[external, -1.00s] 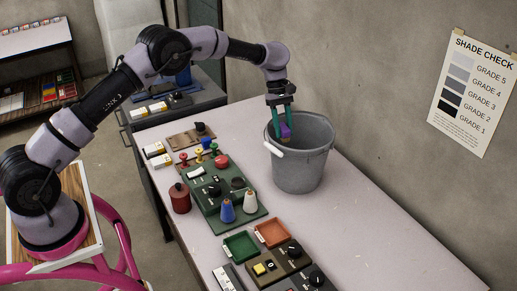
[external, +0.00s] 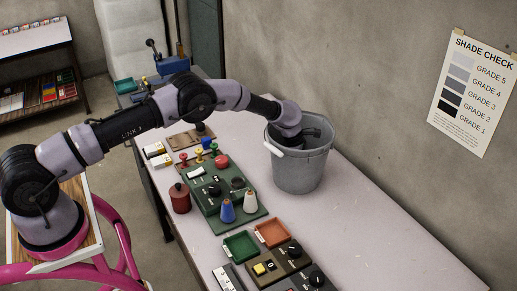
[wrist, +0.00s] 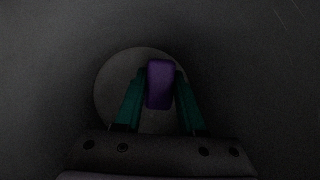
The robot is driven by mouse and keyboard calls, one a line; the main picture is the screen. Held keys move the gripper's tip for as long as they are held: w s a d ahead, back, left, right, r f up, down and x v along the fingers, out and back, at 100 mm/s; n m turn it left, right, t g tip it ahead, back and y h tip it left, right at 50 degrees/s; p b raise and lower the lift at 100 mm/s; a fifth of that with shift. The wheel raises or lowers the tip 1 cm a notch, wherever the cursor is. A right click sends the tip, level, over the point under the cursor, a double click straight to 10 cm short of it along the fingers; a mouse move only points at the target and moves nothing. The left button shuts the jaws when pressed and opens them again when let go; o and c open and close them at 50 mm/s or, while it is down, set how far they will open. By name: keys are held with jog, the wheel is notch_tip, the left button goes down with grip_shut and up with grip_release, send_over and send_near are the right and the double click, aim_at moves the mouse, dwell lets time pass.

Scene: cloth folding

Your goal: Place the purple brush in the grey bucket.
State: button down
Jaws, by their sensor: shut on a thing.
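The grey bucket (external: 302,170) stands upright on the table, its white handle grip at the left of its rim. My wrist reaches down into its mouth in the external view, so the fingers and brush are hidden there by the bucket wall. In the wrist view my gripper (wrist: 160,95) has its two green fingers shut on the purple brush (wrist: 160,84). The dark bucket wall (wrist: 50,70) surrounds them, and a lighter round area, likely the bucket floor (wrist: 112,88), lies beyond the brush. I cannot tell whether the brush touches the floor.
The table (external: 375,230) is clear right of the bucket. Left of it stand a green panel (external: 215,190) with cones and knobs, a dark red canister (external: 180,198), and small green (external: 241,247) and orange (external: 272,233) trays. The wall (external: 380,100) rises close behind.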

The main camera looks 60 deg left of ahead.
jog(key=shift+f, duration=1.7)
jog(key=shift+f, duration=0.15)
jog(key=c, duration=0.5)
grip_release()
